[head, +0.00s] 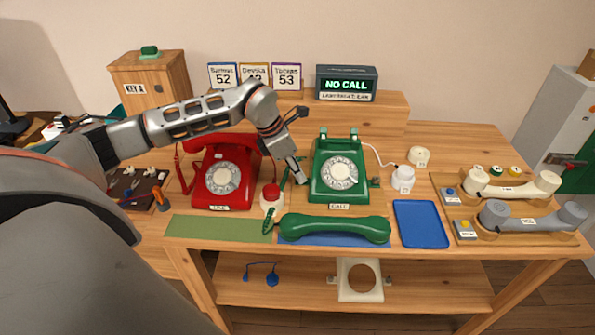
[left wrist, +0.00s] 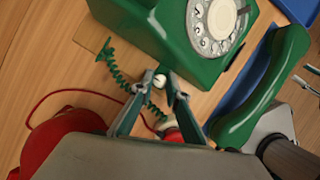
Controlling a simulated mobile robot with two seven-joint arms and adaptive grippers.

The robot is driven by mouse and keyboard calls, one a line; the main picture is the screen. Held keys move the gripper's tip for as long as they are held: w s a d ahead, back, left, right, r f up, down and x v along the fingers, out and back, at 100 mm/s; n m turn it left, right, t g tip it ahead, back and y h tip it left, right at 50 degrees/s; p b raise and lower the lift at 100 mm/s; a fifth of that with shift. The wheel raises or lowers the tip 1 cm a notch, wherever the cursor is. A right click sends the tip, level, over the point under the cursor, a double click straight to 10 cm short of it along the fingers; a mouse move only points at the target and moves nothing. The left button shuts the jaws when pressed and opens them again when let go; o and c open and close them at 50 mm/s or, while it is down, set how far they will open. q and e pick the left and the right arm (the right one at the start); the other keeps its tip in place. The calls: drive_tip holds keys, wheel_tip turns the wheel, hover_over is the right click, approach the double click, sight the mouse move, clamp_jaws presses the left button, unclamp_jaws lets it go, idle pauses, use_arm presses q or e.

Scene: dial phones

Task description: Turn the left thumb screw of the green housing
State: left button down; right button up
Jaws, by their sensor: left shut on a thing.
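The green housing is the body of the green dial phone (head: 326,187) at the middle of the table, with its dial facing front. It also shows at the top of the left wrist view (left wrist: 186,62). Its left thumb screw (left wrist: 160,80) appears as a small pale knob at the housing's side, between my fingertips. My left gripper (head: 300,182) reaches down at the housing's left side and is shut on this screw; the gripper hides it in the head view. In the left wrist view the fingertips (left wrist: 163,78) sit close on either side of it.
A red dial phone (head: 222,182) stands to the left. A red-topped white item (head: 271,197) stands close by the gripper. The green handset (head: 335,229) lies in front, its coiled cord (left wrist: 120,75) beside the fingers. A blue tray (head: 421,224) and other handsets (head: 512,187) lie right.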

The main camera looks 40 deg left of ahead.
use_arm(q)
drive_tip(key=c, duration=2)
unclamp_jaws()
drive_tip(key=shift+o, duration=0.2)
use_arm(e)
drive_tip(key=shift+w+d+r, duration=0.1)
drive_tip(key=shift+w+r, duration=0.1)
drive_tip(key=shift+r, duration=0.05)
drive_tip(key=shift+w, duration=0.1)
use_arm(q)
drive_tip(key=v, duration=0.8)
